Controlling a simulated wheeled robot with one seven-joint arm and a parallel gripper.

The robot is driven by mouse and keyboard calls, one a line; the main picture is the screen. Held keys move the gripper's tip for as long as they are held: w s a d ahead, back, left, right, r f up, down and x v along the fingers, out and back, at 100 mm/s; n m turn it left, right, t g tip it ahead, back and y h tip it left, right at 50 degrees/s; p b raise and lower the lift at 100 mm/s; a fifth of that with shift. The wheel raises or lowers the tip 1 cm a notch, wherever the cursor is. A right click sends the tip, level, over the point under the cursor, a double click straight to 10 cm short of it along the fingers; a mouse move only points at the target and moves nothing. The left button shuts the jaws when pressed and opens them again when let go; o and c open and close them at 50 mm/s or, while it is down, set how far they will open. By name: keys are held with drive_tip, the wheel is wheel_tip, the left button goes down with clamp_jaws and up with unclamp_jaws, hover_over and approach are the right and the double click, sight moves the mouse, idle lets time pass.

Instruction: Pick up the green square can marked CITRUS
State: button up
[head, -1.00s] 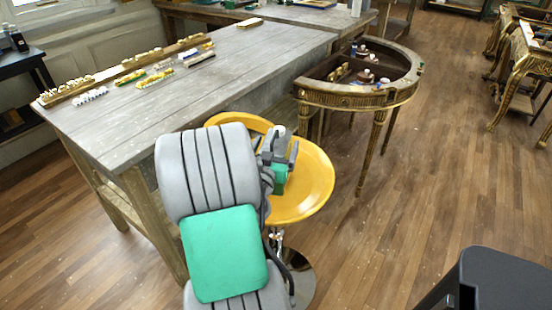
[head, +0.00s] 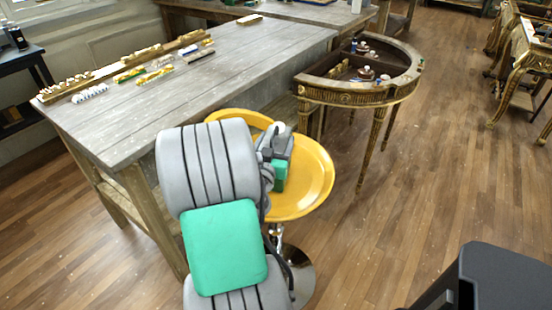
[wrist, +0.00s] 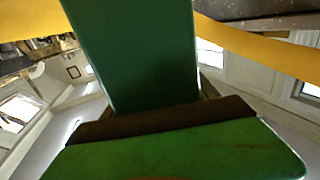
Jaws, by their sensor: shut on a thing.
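The green can (head: 280,175) shows in the head view just below my gripper's grey fingers, in front of the yellow stool seat. My gripper (head: 277,152) is shut on it. Much of the can is hidden by the fingers and my arm. I cannot tell whether it touches the seat. In the wrist view, green flat faces fill the middle and bottom, with a dark brown band across them. I cannot tell which of these belong to the can. No CITRUS marking is readable.
The yellow stool (head: 312,190) stands beside the long grey workbench (head: 230,75), which carries gilt strips and small items. A half-round gilt console (head: 352,97) stands at the right with small things inside. A dark box-like object (head: 505,280) is at bottom right. Open floor lies right of the stool.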

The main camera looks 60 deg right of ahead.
clamp_jaws()
drive_tip(key=shift+r, duration=0.15)
